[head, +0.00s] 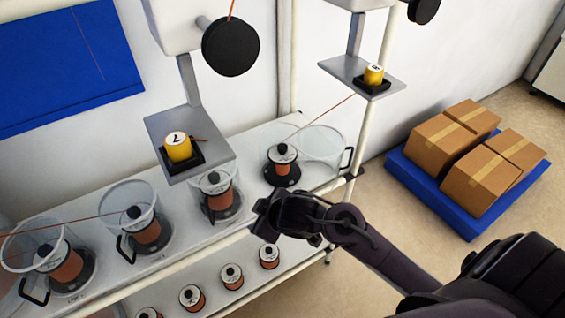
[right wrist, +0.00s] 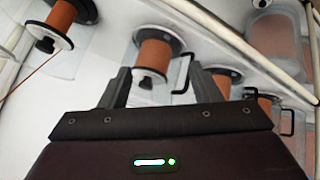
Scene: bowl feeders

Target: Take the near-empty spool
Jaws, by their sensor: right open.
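Copper spools with black knobs stand in a row on the upper shelf in the head view: a far-left one (head: 65,268), a second (head: 147,233), a third (head: 218,197) and the rightmost (head: 281,168). I cannot tell from their windings which one is near-empty. My right gripper (head: 262,208) is in front of the shelf edge, below the rightmost spool. My left gripper is out of view.
Yellow pots (head: 177,148) (head: 373,75) stand on grey brackets. Several smaller spools (head: 231,275) are on the lower shelf. Boxes on a blue pallet (head: 420,190) stand right.

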